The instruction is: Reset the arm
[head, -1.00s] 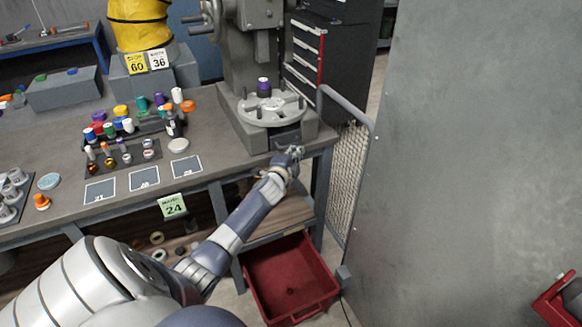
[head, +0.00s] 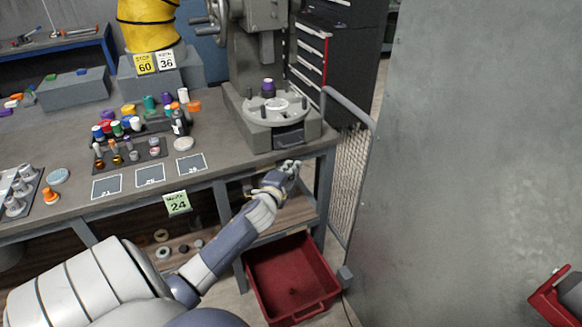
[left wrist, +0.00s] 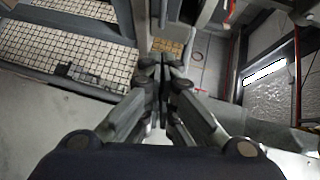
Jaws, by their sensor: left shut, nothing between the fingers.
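My left arm reaches in from the lower left in the head view. Its gripper (head: 291,167) is just off the front edge of the workbench, below and in front of the press (head: 275,135). In the left wrist view the fingers of this gripper (left wrist: 161,66) are together, with nothing between them.
The workbench (head: 225,172) holds several coloured bottles and a round fixture with a purple-capped piece (head: 268,87). A red bin (head: 325,283) stands on the floor under the arm. A mesh guard (head: 345,180) and a large grey panel (head: 480,150) close off the right.

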